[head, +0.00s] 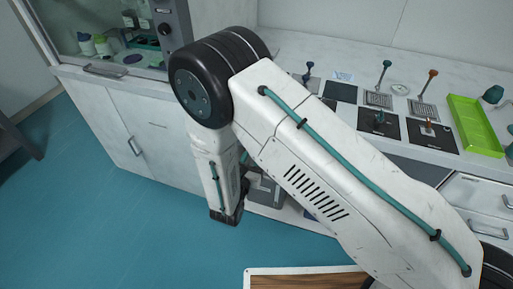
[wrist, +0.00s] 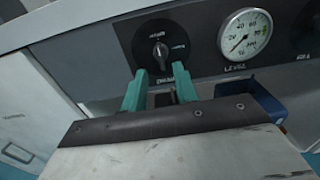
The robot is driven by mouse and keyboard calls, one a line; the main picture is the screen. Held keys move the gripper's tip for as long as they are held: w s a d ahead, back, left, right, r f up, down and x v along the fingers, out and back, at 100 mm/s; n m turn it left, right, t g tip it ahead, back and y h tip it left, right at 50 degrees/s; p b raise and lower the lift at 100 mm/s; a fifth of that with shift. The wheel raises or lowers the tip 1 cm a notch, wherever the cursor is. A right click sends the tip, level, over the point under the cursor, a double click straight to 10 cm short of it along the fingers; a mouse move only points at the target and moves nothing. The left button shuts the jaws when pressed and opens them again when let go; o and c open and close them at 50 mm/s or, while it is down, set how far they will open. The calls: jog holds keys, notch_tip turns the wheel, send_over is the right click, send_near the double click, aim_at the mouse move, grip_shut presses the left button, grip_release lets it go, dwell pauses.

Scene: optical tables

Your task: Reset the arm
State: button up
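My white arm (head: 330,170) with teal cables crosses the head view from the lower right, bends at a black joint and hangs down in front of the counter. My gripper's fingers cannot be made out there. In the wrist view my gripper (wrist: 158,80) shows two teal fingers with a gap between them, open and with nothing seen held. The fingertips are just below a black rotary knob (wrist: 160,50) on a dark panel; I cannot tell whether they touch the panel.
A round gauge (wrist: 245,33) is right of the knob, with a blue bin (wrist: 275,106) below it. The counter holds several small tools, black plates and a green tray (head: 474,125). A glass-fronted cabinet stands at left. Blue floor (head: 110,220) is open at left.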

jog(key=shift+v, duration=1.05)
